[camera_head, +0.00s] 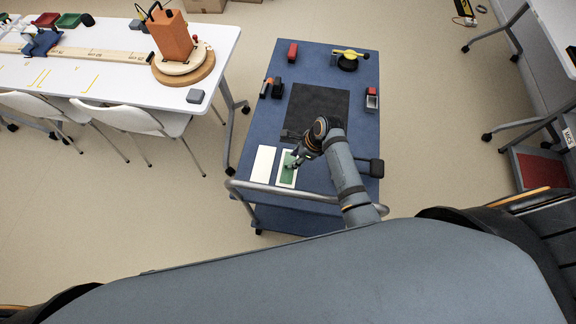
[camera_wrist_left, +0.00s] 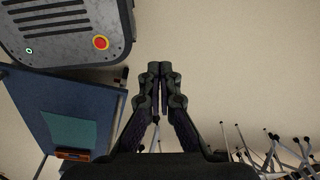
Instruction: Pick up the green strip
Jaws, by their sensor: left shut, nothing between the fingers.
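The green strip (camera_head: 286,176) lies in a shallow white-rimmed tray (camera_head: 281,180) near the front edge of the blue cart (camera_head: 325,60). My right gripper (camera_head: 293,163) is over the upper part of the tray, pointing down and left, and hides part of the strip. Its fingers are too small to tell whether they are open or shut, or whether they touch the strip. My left gripper (camera_wrist_left: 160,68) shows only in the left wrist view, shut and empty, with bare floor behind it.
A white plate (camera_head: 263,164) lies left of the tray. A dark mat (camera_head: 318,108) covers the cart's middle. A red block (camera_head: 292,52), a black-and-yellow device (camera_head: 348,60) and a red-and-grey box (camera_head: 372,98) stand around it. A white table (camera_head: 110,80) stands at left.

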